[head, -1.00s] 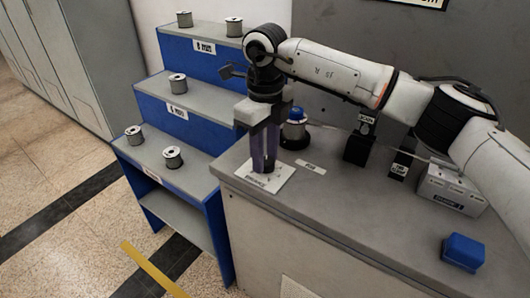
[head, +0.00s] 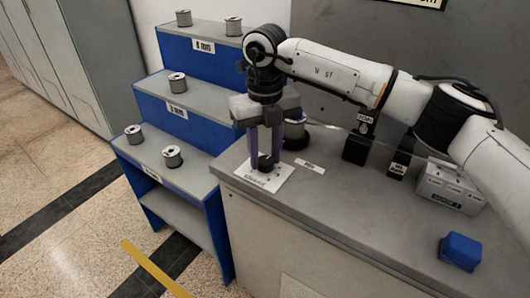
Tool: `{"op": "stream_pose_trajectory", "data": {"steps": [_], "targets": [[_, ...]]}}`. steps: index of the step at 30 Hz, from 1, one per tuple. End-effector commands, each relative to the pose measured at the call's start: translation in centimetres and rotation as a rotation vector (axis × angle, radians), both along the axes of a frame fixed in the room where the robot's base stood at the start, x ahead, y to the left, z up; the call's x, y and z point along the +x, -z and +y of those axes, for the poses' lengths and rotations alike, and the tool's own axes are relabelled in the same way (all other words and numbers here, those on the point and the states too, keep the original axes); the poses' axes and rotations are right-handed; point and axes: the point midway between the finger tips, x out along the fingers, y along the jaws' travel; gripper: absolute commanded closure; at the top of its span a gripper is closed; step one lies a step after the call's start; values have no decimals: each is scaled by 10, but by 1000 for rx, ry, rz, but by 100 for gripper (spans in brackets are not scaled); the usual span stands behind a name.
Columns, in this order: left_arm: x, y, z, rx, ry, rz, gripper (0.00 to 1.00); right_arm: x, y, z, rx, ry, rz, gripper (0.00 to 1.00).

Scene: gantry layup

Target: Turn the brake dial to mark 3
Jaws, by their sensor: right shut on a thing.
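The brake dial's white plate (head: 279,178) lies flat on the grey bench top, near its left corner. My right gripper (head: 265,163) points straight down over the plate. Its two purple fingers are shut on the dial, which they and the palm mostly hide. The marks on the plate and the dial's pointer are too small or covered to read. My left gripper is not in view.
A blue stepped rack (head: 190,135) with several spools stands left of the bench (head: 330,215). Behind the gripper is a round device (head: 296,133), partly hidden. Black labelled blocks (head: 357,147), a grey box (head: 450,186) and a blue block (head: 461,251) stand to the right.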

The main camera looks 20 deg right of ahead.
Motion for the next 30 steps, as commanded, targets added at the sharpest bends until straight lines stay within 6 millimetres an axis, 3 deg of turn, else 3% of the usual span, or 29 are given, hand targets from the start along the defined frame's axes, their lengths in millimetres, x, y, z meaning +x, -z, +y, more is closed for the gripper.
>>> {"op": "stream_pose_trajectory", "data": {"steps": [10, 11, 14, 23, 30], "targets": [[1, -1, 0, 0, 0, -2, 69, 1, -2, -1, 0, 2, -4, 92], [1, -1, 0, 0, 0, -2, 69, 1, -2, -1, 0, 2, -4, 64], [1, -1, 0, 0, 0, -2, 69, 1, -1, -1, 0, 2, -3, 51], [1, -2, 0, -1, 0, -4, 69, 0, -2, 0, 0, 1, -2, 51], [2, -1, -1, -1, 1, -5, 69, 1, -35, 0, 1, 1, -5, 51]]}}
